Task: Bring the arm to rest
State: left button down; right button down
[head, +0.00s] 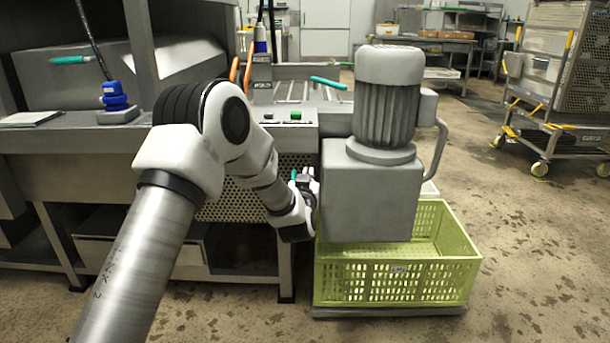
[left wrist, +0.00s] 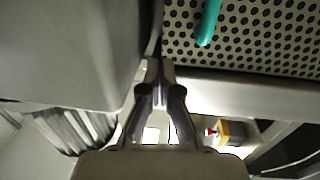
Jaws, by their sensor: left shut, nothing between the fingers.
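My left arm reaches in from the left in the head view, bent at the elbow. Its gripper (head: 308,184) is low, beside the left face of a grey motor housing (head: 370,200) and partly hidden by it. In the left wrist view the two dark fingers (left wrist: 160,72) are together with nothing held between them. The grey housing (left wrist: 70,50) fills the left of that view, very close to the fingers; I cannot tell whether they touch. A teal piece (left wrist: 208,22) lies in front of the perforated panel (left wrist: 260,40), apart from the fingers. My right gripper is not in view.
A yellow-green crate (head: 400,285) stands on the floor below the motor housing. A steel bench (head: 60,140) is at the left, with a blue-topped device (head: 115,100). Another teal piece (head: 328,83) lies on the rollers. A wheeled rack (head: 560,70) stands right; the floor before it is clear.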

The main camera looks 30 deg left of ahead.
pick_arm(q)
jog(key=d+p+v, duration=0.1)
jog(key=v, duration=0.7)
jog(key=shift+f+p, duration=0.25)
jog(key=shift+p, duration=0.1)
